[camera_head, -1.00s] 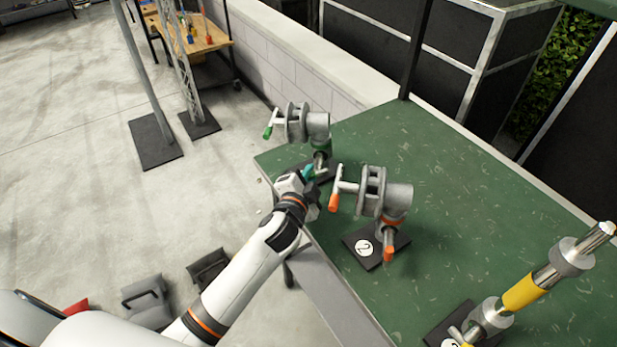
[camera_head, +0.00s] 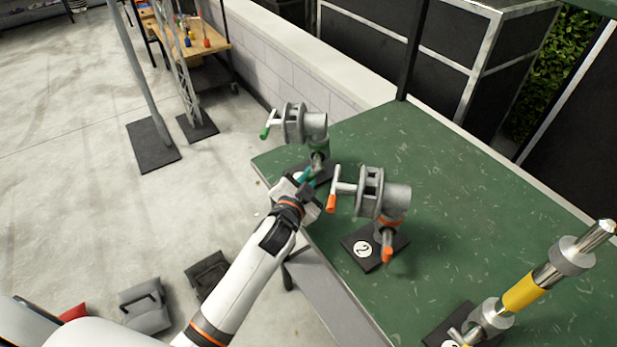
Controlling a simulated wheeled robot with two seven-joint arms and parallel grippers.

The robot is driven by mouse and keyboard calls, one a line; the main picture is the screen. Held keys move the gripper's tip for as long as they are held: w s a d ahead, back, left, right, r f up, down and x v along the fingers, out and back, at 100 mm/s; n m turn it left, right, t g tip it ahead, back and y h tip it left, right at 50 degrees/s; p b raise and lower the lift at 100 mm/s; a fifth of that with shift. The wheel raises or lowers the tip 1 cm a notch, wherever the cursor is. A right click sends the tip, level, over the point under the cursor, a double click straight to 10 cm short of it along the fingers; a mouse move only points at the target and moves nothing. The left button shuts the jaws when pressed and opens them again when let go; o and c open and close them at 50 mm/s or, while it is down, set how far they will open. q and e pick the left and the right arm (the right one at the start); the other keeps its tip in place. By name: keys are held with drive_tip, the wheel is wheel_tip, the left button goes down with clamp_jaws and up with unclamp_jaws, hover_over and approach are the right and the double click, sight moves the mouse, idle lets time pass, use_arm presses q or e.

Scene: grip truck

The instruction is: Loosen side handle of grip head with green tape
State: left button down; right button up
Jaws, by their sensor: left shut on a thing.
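The grip head with green tape (camera_head: 313,128) stands at the far left corner of the green table. A green-tipped handle (camera_head: 265,132) sticks out on its left. Its lower side handle is mostly hidden by my left gripper (camera_head: 306,180). That gripper is shut low at the front of this grip head, at the side handle. The exact contact is too small to see. My right gripper is not in view.
A grip head with orange tape (camera_head: 370,192) on a black base marked 2 stands close to the right of my left gripper. A yellow-taped stand (camera_head: 522,292) is at the lower right. The green table (camera_head: 470,200) is clear between them. A low wall (camera_head: 310,75) runs behind.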

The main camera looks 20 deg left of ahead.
use_arm(q)
drive_tip(key=shift+r, duration=0.25)
idle(0.6)
drive_tip(key=c, duration=1.4)
unclamp_jaws()
drive_tip(key=shift+o, duration=1)
drive_tip(key=shift+f, duration=0.15)
drive_tip(key=shift+s, duration=0.1)
drive_tip(key=s+r+b, duration=0.1)
drive_tip(key=s, duration=1)
drive_tip(key=shift+s+a+r, duration=0.15)
drive_tip(key=shift+s+r, duration=0.15)
drive_tip(key=shift+s, duration=0.1)
